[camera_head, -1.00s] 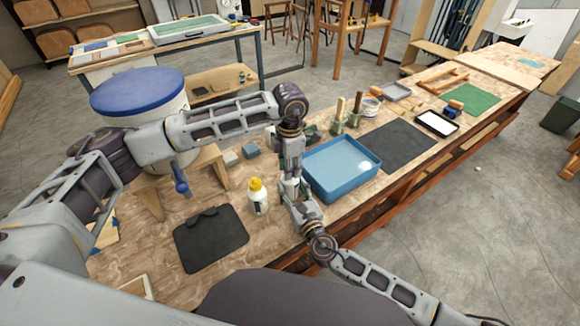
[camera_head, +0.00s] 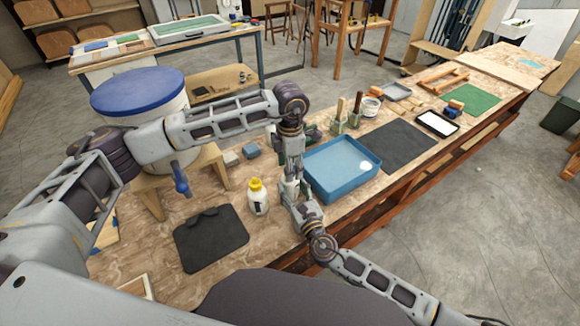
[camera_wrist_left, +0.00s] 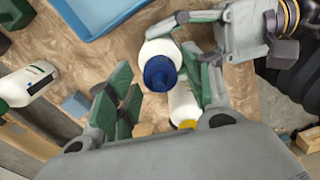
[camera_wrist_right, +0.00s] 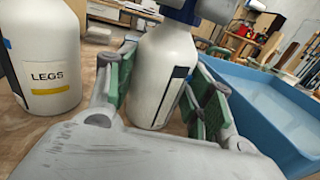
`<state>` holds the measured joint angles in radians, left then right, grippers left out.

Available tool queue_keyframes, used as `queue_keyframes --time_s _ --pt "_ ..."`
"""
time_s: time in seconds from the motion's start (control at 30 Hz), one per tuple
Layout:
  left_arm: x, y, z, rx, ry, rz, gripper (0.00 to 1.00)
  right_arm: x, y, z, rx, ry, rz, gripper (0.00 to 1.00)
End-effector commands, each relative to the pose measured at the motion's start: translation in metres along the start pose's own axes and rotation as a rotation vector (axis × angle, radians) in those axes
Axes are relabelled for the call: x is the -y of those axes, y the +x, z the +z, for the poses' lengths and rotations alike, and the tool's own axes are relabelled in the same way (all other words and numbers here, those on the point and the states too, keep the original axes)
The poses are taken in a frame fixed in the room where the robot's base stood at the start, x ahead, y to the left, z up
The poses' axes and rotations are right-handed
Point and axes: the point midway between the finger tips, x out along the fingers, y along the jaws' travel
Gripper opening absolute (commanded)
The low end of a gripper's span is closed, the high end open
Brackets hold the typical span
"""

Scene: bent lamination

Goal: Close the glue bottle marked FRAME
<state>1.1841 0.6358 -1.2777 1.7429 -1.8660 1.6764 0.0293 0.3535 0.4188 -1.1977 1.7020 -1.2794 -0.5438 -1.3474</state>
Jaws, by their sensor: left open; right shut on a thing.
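A white glue bottle (camera_wrist_right: 160,80) with a blue cap (camera_wrist_right: 181,10) stands between the fingers of my right gripper (camera_wrist_right: 160,98), which is shut on it. Its dark-edged label is turned sideways and I cannot read it. In the left wrist view the blue cap (camera_wrist_left: 160,73) is at the bottle's top; I cannot tell how tight it is. My left gripper (camera_wrist_left: 165,98) is open above, its fingers on either side of the cap. In the head view my right gripper (camera_head: 290,190) is low beside the blue tray, mostly hiding the held bottle.
A bottle labelled LEGS (camera_wrist_right: 45,65) stands close by; a yellow-capped bottle (camera_head: 258,198) shows in the head view. Another labelled bottle (camera_wrist_left: 28,85) is at the left wrist view's left. The blue tray (camera_head: 342,195) is to the right, a black mat (camera_head: 210,240) to the left.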

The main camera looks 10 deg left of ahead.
Motion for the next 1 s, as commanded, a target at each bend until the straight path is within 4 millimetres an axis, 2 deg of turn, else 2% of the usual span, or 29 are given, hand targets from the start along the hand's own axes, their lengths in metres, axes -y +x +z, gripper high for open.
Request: queue_keyframes --time_s 0.3,0.5,0.83,1.0 --pt "0.0 -0.028 0.001 0.002 0.0 0.001 0.51 0.0 0.0 0.0 0.0 0.0 0.0 0.0" --pt "0.0 -0.04 0.0 0.001 0.0 0.002 0.51 0.0 0.0 0.0 0.0 0.0 0.0 0.0" --pt "0.0 -0.041 0.0 0.001 0.0 0.0 0.49 0.0 0.0 0.0 0.0 0.0 0.0 0.0" --pt "0.004 -0.035 -0.001 -0.005 0.002 -0.01 0.49 0.0 0.0 0.0 0.0 0.0 0.0 0.0"
